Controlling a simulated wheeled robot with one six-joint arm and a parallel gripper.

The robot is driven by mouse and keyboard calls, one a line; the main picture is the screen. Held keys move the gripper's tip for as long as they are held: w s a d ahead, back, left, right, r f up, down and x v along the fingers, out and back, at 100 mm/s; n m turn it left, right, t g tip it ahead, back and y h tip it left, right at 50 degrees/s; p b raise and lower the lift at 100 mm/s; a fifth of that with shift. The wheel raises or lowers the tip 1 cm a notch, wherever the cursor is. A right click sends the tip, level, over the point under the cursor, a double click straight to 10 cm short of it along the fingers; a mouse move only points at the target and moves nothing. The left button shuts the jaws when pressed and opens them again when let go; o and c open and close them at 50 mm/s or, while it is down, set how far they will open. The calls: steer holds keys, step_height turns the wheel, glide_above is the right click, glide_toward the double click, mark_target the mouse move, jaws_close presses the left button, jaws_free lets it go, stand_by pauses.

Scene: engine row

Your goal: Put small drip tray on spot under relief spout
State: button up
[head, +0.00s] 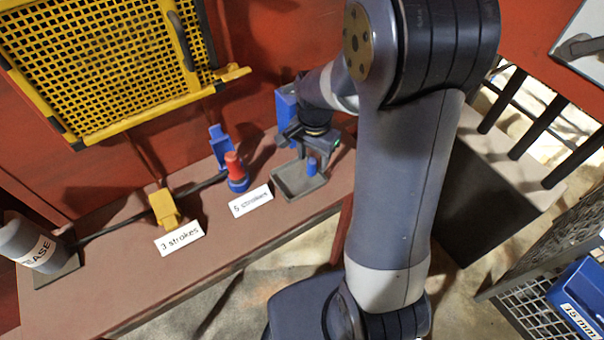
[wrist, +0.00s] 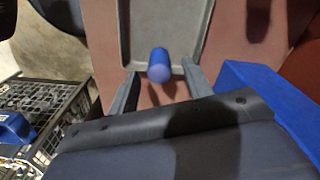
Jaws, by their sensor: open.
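The small drip tray is a shallow grey square tray (head: 286,187) on the brown bench top in the head view. My gripper (wrist: 160,78) is open, with one finger on each side of the knob. In the head view my gripper (head: 311,153) hangs over the tray. I cannot make out the relief spout or the spot under it.
A red and blue fitting (head: 236,172) and a "5 strokes" label (head: 250,201) stand left of the tray. Further left are a yellow block (head: 164,208), a "3 strokes" label (head: 180,237) and a grease bottle (head: 28,245). A blue block (head: 287,101) is behind my gripper.

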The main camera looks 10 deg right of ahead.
steer(key=shift+f, duration=0.4)
jaws_close()
